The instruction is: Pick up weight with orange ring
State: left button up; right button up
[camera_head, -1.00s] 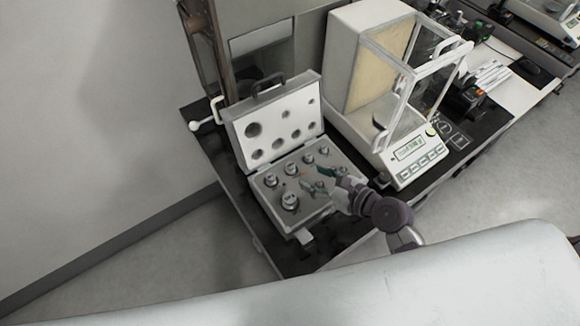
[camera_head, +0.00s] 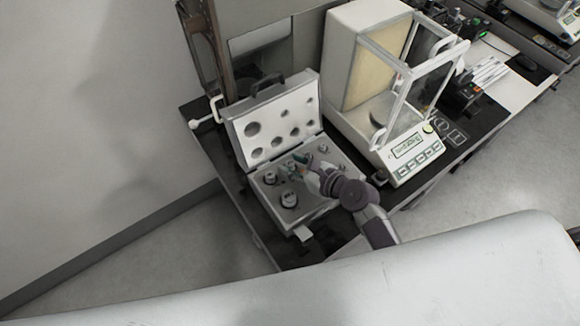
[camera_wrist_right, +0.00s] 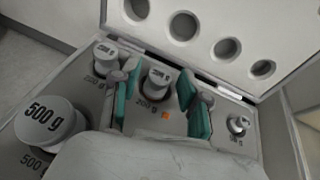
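The open grey weight case (camera_head: 308,209) holds several metal weights in its base. In the right wrist view a 200 g weight (camera_wrist_right: 158,77) stands upright in its socket, with a brownish-orange band around its foot. A small orange mark (camera_wrist_right: 166,115) lies on the case surface just in front of it. My right gripper (camera_head: 300,164), with teal fingertips, is low over the case. In the wrist view the right gripper (camera_wrist_right: 160,98) is open, one finger on each side of this weight, with gaps visible. My left gripper is not in view.
A 500 g weight (camera_wrist_right: 48,122) and another 200 g weight (camera_wrist_right: 106,58) stand left of the fingers. A smaller weight (camera_wrist_right: 238,124) stands to the right. The raised case lid (camera_head: 268,127) is behind. A glass-sided balance (camera_head: 408,150) stands to the right.

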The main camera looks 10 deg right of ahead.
grip_shut()
